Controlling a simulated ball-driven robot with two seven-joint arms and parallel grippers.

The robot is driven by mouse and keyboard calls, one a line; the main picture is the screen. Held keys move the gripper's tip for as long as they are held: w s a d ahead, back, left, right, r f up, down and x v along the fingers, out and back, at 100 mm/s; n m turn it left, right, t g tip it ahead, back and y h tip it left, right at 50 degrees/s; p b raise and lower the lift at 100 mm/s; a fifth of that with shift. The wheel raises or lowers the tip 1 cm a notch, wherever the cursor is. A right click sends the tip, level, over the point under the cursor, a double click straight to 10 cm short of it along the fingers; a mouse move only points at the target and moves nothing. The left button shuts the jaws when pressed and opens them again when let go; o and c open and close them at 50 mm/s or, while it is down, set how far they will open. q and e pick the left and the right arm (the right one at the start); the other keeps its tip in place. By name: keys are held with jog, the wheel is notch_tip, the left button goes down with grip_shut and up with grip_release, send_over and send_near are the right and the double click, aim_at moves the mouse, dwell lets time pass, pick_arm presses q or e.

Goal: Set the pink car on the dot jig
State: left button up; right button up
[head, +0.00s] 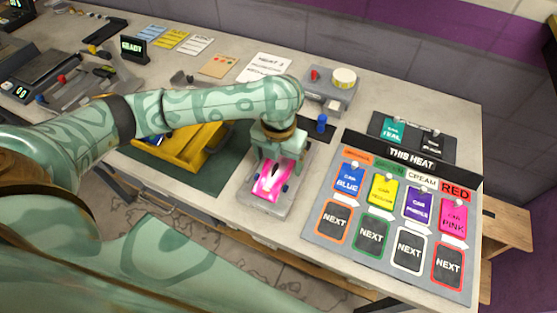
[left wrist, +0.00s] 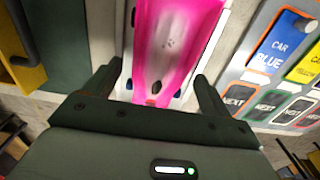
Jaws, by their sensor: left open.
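The pink car (head: 269,181) sits on a light grey block that looks like the dot jig (head: 258,205), at the front edge of the bench. My left gripper (head: 279,153) is right above and behind the car. In the left wrist view the pink car (left wrist: 176,45) lies between and beyond the two fingers of my left gripper (left wrist: 157,85). The fingers are spread and stand apart from the car's sides. The dots of the jig are hidden under the car. My right gripper is not in view.
A sign board (head: 335,244) with colored car cards stands right of the jig. A yellow tray (head: 182,155) lies left on a green mat. A "READY" display (head: 133,46) stands far left.

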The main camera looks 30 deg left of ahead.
aim_at(278, 162)
pick_arm(q)
notch_tip(278, 162, up, 12)
jog(key=p, duration=0.4)
jog(key=shift+p, duration=0.35)
jog(key=shift+a+f, duration=0.1)
jog(key=shift+f, duration=0.05)
